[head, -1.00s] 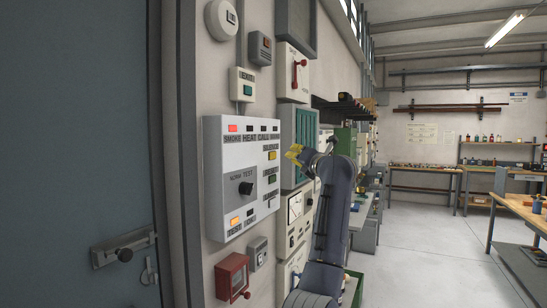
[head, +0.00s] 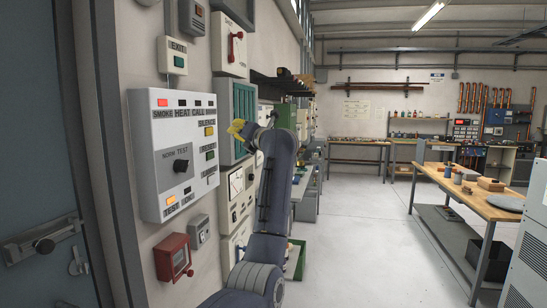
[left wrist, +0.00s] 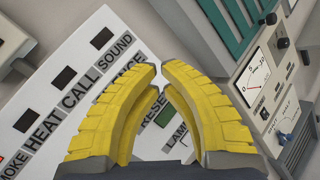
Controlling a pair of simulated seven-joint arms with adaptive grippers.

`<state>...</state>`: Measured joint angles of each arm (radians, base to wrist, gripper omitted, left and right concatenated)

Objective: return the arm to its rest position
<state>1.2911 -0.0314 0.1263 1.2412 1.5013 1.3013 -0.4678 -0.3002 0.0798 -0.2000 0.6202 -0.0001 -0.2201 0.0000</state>
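My left arm rises from the bottom of the head view, and its yellow-fingered left gripper (head: 237,128) is in front of the wall, just right of the white alarm panel (head: 185,155). In the left wrist view the two yellow fingers (left wrist: 160,78) nearly meet at their tips, with nothing seen between them. The panel (left wrist: 90,60) shows tilted behind the fingers, with labels such as HEAT, CALL and SOUND. In the head view its SMOKE light is red, an amber light is lit at lower left, and its black knob (head: 181,166) is clear of the gripper. My right gripper is not in view.
A red call box (head: 173,257) and a grey box (head: 199,231) hang below the panel. Meter units (head: 236,184) and a teal-slatted unit (head: 244,105) are close behind the gripper. A wooden workbench (head: 470,204) stands right. The floor (head: 360,230) between is clear.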

